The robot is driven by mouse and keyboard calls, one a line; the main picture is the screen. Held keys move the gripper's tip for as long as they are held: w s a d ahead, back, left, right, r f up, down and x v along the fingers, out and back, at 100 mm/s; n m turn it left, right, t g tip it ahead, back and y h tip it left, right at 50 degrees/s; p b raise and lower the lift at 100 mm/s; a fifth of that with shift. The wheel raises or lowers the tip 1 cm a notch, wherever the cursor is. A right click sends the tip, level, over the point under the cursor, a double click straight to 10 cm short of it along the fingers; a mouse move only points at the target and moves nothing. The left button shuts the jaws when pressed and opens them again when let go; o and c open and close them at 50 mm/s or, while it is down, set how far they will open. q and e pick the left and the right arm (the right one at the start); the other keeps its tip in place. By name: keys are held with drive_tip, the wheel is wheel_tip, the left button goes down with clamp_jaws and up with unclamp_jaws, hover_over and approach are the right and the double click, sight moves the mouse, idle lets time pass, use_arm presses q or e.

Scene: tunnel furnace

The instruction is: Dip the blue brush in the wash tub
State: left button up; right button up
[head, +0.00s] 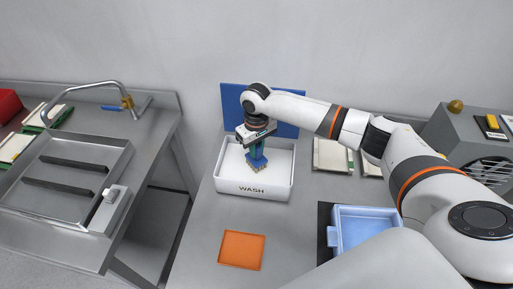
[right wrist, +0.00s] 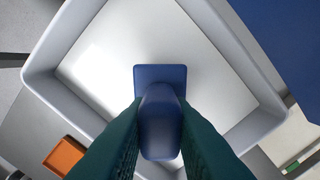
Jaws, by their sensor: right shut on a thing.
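The white wash tub (head: 278,193), marked WASH, stands on the grey table in the middle of the head view. My right gripper (head: 256,150) reaches over the tub from the right and is shut on the handle of the blue brush (head: 256,161). The brush hangs upright with its tan bristles down, inside the tub's outline. I cannot tell whether the bristles touch the bottom. In the right wrist view, the green fingers grip the blue handle (right wrist: 160,125), with the tub's rim (right wrist: 70,93) around it. My left gripper is not in view.
An orange square tray (head: 241,250) lies in front of the tub. A light blue bin (head: 362,226) stands at the right. A blue panel (head: 234,100) rises behind the tub. A metal sink bench (head: 75,215) with a tap (head: 95,87) is at the left, across a gap.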

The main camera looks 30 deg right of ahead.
drive_tip(key=shift+f, duration=0.5)
idle(0.3)
drive_tip(key=shift+s+p, duration=0.1)
drive_tip(key=shift+p, duration=0.25)
idle(2.0)
wheel_tip(320, 180, up, 7)
drive_tip(key=p, duration=0.8)
idle(0.8)
